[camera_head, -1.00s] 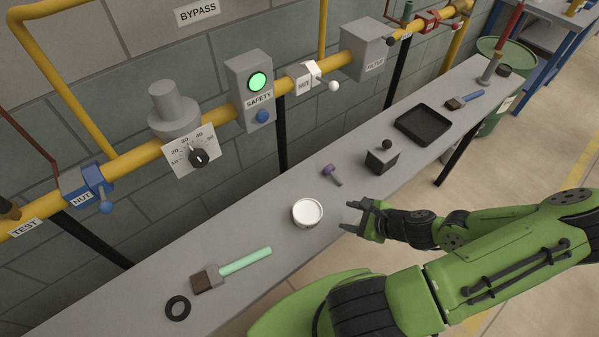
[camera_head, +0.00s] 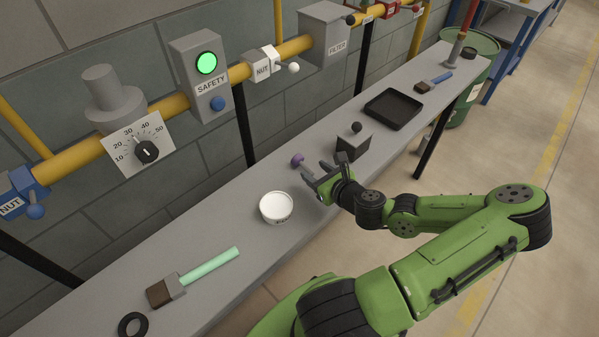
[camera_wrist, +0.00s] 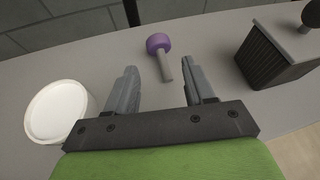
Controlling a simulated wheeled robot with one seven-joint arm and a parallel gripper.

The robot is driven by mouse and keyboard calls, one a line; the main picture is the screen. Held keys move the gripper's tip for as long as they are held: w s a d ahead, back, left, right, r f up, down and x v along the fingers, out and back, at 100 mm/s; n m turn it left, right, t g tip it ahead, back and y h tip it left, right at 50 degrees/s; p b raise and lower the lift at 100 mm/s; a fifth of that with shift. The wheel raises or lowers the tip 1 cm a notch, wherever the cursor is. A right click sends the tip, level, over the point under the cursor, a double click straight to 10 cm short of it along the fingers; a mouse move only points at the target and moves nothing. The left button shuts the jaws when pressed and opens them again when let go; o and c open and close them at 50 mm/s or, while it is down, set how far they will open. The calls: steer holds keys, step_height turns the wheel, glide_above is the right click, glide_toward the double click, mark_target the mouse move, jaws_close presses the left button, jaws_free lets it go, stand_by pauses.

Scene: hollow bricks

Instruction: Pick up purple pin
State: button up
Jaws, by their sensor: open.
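The purple pin (camera_head: 297,160) lies on the grey bench, with a round purple head and a thin grey shaft. In the wrist view the pin (camera_wrist: 158,44) lies ahead of my gripper, its head away from me and its shaft pointing back toward the gap between the fingers. My gripper (camera_head: 313,176) is open and empty, close to the pin on its near side. In the wrist view both fingers of my gripper (camera_wrist: 160,84) are spread, with the shaft end near the right finger. In the head view the fingers partly hide the shaft.
A white round tub (camera_head: 276,208) stands left of my gripper. A dark box with a ball knob (camera_head: 352,147) stands close on the right. A black tray (camera_head: 393,108), a green-handled brush (camera_head: 205,271) and a black ring (camera_head: 133,325) lie along the bench. Pipes run above.

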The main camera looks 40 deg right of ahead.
mark_target(300, 161)
steer(key=shift+w+f+b, duration=0.4)
steer(key=shift+f+b, duration=0.05)
steer(key=shift+b, duration=0.15)
steer(key=x, duration=0.2)
steer(key=b+x, duration=0.1)
steer(key=x, duration=0.4)
steer(key=shift+w+d+r, duration=0.1)
steer(key=shift+w+r, duration=0.05)
steer(key=shift+w, duration=0.25)
steer(key=shift+c, duration=0.4)
steer(key=c, duration=0.7)
